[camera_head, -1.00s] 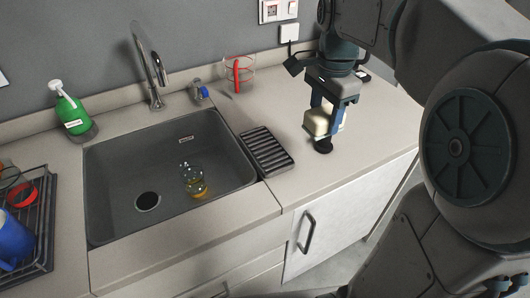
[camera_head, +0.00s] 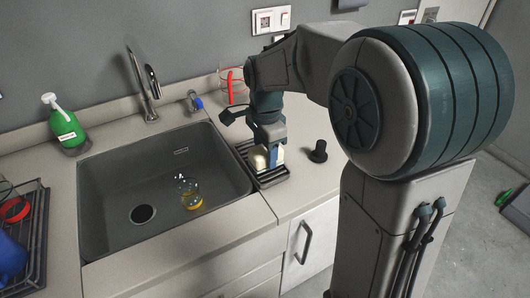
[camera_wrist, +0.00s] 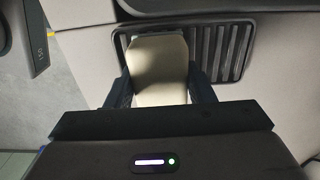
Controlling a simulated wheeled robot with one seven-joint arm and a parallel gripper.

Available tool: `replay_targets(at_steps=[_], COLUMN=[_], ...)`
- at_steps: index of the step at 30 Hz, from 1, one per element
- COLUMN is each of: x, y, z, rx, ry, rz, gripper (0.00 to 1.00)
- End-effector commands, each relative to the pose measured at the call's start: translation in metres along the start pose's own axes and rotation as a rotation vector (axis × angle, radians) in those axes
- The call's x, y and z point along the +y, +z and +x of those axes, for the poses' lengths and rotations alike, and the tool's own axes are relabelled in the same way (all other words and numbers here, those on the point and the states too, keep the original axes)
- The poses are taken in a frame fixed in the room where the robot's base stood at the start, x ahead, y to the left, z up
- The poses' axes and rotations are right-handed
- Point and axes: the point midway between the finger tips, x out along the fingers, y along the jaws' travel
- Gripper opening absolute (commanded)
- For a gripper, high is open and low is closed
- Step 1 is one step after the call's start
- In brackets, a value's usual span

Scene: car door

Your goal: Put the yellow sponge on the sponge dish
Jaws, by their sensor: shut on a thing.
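The yellow sponge is a pale cream-yellow block (camera_head: 259,158) held in my gripper (camera_head: 268,155). In the wrist view the sponge (camera_wrist: 158,72) sits between the two dark fingers. The sponge dish, a dark ribbed tray (camera_head: 274,179), lies on the counter just right of the sink. In the wrist view the dish's slats (camera_wrist: 228,47) show beyond and to the right of the sponge. My gripper is over the dish, pointing down, with the sponge above or at its slats. I cannot tell whether the sponge touches it.
The grey sink (camera_head: 160,215) holds a clear bottle with yellow liquid (camera_head: 189,194). A faucet (camera_head: 146,85) and green soap bottle (camera_head: 64,124) stand behind it. A black knob-like object (camera_head: 318,152) stands right of the dish. A dish rack (camera_head: 38,225) is at left.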

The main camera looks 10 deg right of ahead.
Motion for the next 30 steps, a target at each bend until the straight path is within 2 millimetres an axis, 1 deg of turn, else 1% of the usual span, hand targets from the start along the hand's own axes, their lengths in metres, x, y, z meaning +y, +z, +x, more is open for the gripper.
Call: replay_targets(at_steps=[1,3,10,14,15,16,17,25,28,30], x=[0.000,0.000,0.000,0.000,0.000,0.000,0.000,0.000,0.000,-0.001], y=[0.000,0.000,0.000,0.000,0.000,0.000,0.000,0.000,0.000,0.000], z=[0.005,0.007,0.008,0.012,0.011,0.011,0.011,0.009,0.003,-0.006], rx=[0.000,0.000,0.000,0.000,0.000,0.000,0.000,0.000,0.001,0.001], ry=[0.001,-0.001,-0.001,-0.001,-0.001,-0.001,-0.001,-0.001,-0.003,-0.005], rz=[0.000,0.000,0.000,0.000,0.000,0.000,0.000,0.000,0.000,0.000], gripper=[0.30,0.30,0.30,0.30,0.59,0.68,0.70,0.70,0.70,0.70])
